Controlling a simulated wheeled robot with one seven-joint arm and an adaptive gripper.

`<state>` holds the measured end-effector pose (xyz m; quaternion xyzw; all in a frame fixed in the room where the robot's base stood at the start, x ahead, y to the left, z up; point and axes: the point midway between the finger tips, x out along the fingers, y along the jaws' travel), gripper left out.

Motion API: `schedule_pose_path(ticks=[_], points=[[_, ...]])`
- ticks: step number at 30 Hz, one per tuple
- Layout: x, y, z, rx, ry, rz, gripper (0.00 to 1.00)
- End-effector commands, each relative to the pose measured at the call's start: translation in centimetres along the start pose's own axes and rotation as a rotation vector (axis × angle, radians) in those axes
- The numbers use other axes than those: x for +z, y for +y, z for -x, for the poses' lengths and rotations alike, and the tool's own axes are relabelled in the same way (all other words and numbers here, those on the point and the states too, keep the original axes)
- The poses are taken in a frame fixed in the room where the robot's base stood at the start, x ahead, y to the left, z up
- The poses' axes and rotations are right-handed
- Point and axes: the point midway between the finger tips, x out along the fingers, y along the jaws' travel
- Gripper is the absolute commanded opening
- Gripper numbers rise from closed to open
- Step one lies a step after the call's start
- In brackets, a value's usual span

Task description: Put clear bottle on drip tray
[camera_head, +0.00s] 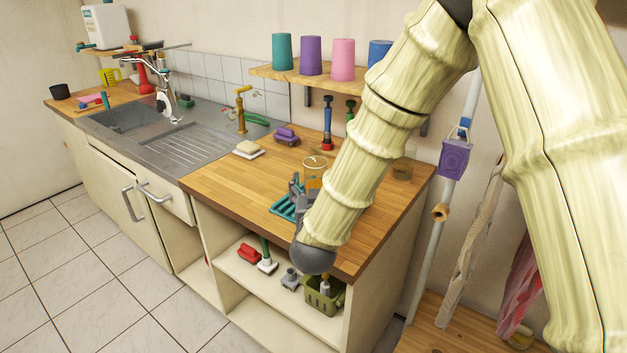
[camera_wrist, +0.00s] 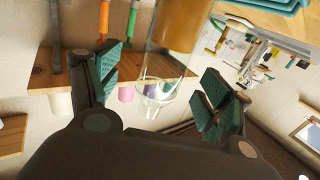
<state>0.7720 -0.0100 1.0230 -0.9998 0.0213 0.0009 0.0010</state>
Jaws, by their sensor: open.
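The clear bottle (camera_head: 314,172) stands on the wooden counter, see-through, with the wood showing through it. In the wrist view the clear bottle (camera_wrist: 160,70) is between my two open fingers, with a gap visible on each side. My gripper (camera_head: 297,188) is open and low over the counter, just in front of the bottle; my arm hides part of it. A teal slatted tray (camera_head: 284,207), which looks like the drip tray, lies on the counter near its front edge, partly behind my gripper. A teal corner (camera_wrist: 270,4) shows at the top of the wrist view.
A second clear vessel (camera_head: 404,168) stands at the counter's right end. A purple brush (camera_head: 286,136) and a pale sponge (camera_head: 248,149) lie farther left. A shelf (camera_head: 262,72) with several coloured cups hangs above. Counter left of the tray is clear.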

Motion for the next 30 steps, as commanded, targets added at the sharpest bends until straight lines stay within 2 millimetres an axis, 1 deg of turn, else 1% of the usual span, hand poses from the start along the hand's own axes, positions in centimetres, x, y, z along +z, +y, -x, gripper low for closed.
schedule_pose_path(ticks=[4,12,15,24,29,30], points=[[0.0,-0.1,-0.9,0.000,0.001,0.000,0.79],[0.4,-0.5,-4.2,-0.001,0.000,-0.001,0.79],[0.4,-0.5,-5.0,-0.002,0.000,-0.001,0.79],[0.5,-0.6,-5.3,-0.003,0.000,0.000,0.79],[0.5,-0.6,-5.3,-0.003,0.000,0.000,0.50],[0.5,-0.6,-5.3,-0.004,0.000,0.000,0.43]])
